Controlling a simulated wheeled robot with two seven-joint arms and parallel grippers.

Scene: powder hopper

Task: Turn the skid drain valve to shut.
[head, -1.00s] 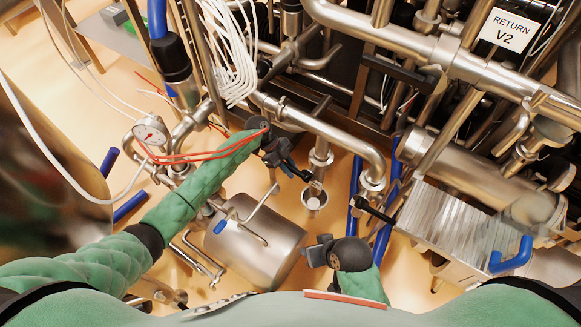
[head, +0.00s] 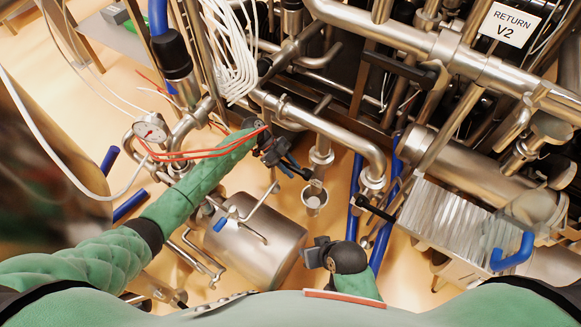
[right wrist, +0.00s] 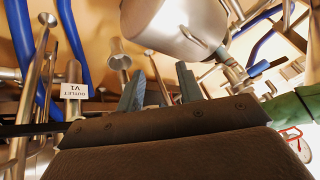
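No label reading drain shows, so I cannot tell for certain which valve is the skid drain valve. A black lever handle (head: 376,208) sits on the pipework below a steel elbow, right of a small open steel cup (head: 314,198). My left gripper (head: 299,169) is just above and left of that cup, among the pipes. Its narrow fingers seem slightly apart, but whether they hold anything is unclear. My right gripper (head: 316,253) is low in the middle, right of the steel tank. In the right wrist view its two fingers (right wrist: 160,88) stand apart with nothing between them.
The steel tank (head: 258,243) has a blue-tipped handle. Blue pipes (head: 385,232) rise at the centre right. A ribbed metal box (head: 455,225) stands at the right. A gauge (head: 150,132) and red wires lie beside my left arm. An OUTLET V1 label (right wrist: 74,91) shows upside down.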

